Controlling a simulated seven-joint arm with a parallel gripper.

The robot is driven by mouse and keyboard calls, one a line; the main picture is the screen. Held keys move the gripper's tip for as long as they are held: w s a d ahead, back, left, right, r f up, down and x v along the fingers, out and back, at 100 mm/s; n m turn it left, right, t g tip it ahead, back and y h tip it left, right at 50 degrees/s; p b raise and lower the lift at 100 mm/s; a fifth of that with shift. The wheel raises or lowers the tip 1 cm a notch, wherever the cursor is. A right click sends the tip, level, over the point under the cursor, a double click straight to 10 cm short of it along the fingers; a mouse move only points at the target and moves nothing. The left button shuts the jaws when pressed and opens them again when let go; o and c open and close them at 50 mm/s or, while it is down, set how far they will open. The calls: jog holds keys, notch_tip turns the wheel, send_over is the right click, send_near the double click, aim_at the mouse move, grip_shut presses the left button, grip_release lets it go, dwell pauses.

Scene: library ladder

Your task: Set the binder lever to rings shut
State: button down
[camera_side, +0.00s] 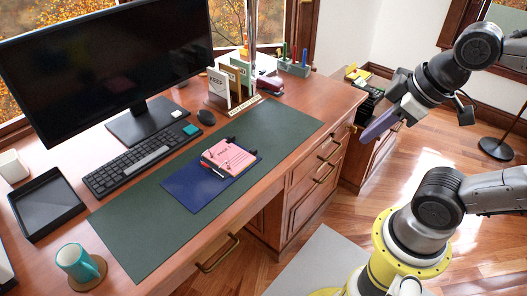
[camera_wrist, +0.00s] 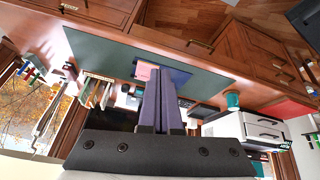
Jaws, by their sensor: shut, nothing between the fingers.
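The blue binder (camera_side: 188,187) lies open on the green desk mat (camera_side: 130,232), with pink pages (camera_side: 228,156) on it. Small dark parts show at the edges of the pages, but the lever and the state of the rings are too small to make out. In the wrist view the binder (camera_wrist: 181,76) is partly hidden behind my fingers. My gripper (camera_side: 368,138) is shut and empty, in the air to the right of the desk and well apart from the binder. Its purple fingers also show side by side in the wrist view (camera_wrist: 160,72).
A monitor (camera_side: 110,60), keyboard (camera_side: 135,160) and mouse (camera_side: 206,117) stand behind the mat. A teal mug (camera_side: 76,262) and black tray (camera_side: 46,203) are at left. The mat's right part is clear.

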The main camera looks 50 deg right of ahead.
jog(key=shift+d+f+m, duration=0.2)
jog(key=shift+m, duration=0.5)
jog(key=c, duration=1.5)
grip_release()
jog(key=shift+w+r+m, duration=0.1)
jog(key=shift+w+m, duration=0.1)
jog(key=shift+m, duration=0.1)
jog(key=shift+c, duration=0.2)
jog(key=shift+o, duration=1.3)
jog(key=o, duration=0.5)
jog(key=shift+s+n, duration=0.1)
jog(key=shift+n, duration=0.3)
jog(key=shift+c, duration=0.2)
jog(key=shift+o, duration=0.9)
jog(key=w+r+n, duration=0.3)
jog(key=r, duration=0.2)
jog(key=shift+w+r+n+t, duration=0.2)
jog(key=shift+r+n+t, duration=0.1)
jog(key=shift+r+n, duration=0.1)
jog(key=w+r+n, duration=0.4)
jog(key=w+r, duration=0.1)
jog(key=w, duration=0.2)
jog(key=n+g, duration=0.6)
jog(key=n, duration=0.3)
send_over(204, 164)
notch_tip(204, 164, down, 25)
jog(key=f, duration=1.3)
jog(key=shift+w+d+f, duration=0.15)
jog(key=shift+w+d, duration=0.05)
jog(key=shift+w, duration=0.05)
